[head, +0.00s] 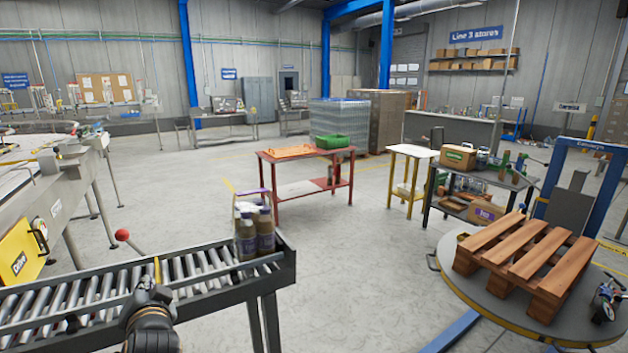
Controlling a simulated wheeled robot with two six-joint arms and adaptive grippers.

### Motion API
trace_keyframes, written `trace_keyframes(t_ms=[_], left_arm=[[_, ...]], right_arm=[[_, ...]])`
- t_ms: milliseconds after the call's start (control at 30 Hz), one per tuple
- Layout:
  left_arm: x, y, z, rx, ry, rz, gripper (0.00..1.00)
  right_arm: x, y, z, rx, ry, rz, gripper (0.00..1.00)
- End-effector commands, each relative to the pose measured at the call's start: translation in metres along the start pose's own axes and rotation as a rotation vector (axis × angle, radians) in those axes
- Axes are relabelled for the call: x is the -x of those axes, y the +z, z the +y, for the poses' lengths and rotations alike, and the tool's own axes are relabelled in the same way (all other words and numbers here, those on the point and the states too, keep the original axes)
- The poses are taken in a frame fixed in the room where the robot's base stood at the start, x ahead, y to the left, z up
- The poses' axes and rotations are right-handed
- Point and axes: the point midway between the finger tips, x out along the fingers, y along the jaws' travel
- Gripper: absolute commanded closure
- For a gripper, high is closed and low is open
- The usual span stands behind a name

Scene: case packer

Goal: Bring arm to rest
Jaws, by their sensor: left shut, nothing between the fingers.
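My left gripper (149,291) is dark and shows at the lower left of the head view, in front of the roller conveyor (275,262). Its fingers point away from me and are closed, with nothing seen between them. A pack of bottles (256,235) with purple labels and a handle stands upright at the conveyor's far right end, apart from the gripper. My right gripper is not in view.
A wooden pallet (525,262) lies on a round turntable (450,268) at right. A dark table (480,172) holds a box and tools. Floor between is clear.

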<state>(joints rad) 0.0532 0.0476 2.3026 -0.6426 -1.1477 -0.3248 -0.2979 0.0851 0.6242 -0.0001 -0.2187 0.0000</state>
Motion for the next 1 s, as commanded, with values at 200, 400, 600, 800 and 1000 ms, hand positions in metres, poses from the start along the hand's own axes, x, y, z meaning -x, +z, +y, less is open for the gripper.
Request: trace_keyframes(t_ms=[200, 400, 600, 800, 1000], left_arm=[[0.012, 0.045, 0.044, 0.041, 0.149, -0.092, 1.0], [0.04, 0.102, 0.096, 0.092, 0.334, -0.229, 1.0], [0.091, 0.166, 0.147, 0.142, 0.54, -0.416, 1.0], [0.153, 0.22, 0.181, 0.179, 0.719, -0.613, 1.0], [0.171, 0.265, 0.219, 0.191, 0.802, -0.734, 1.0]], right_arm=[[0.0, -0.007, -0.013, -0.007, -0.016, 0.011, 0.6], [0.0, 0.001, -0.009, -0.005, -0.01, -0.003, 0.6], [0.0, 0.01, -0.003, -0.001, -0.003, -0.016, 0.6], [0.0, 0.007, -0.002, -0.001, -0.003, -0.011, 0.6], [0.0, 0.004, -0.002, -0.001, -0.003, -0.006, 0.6]])
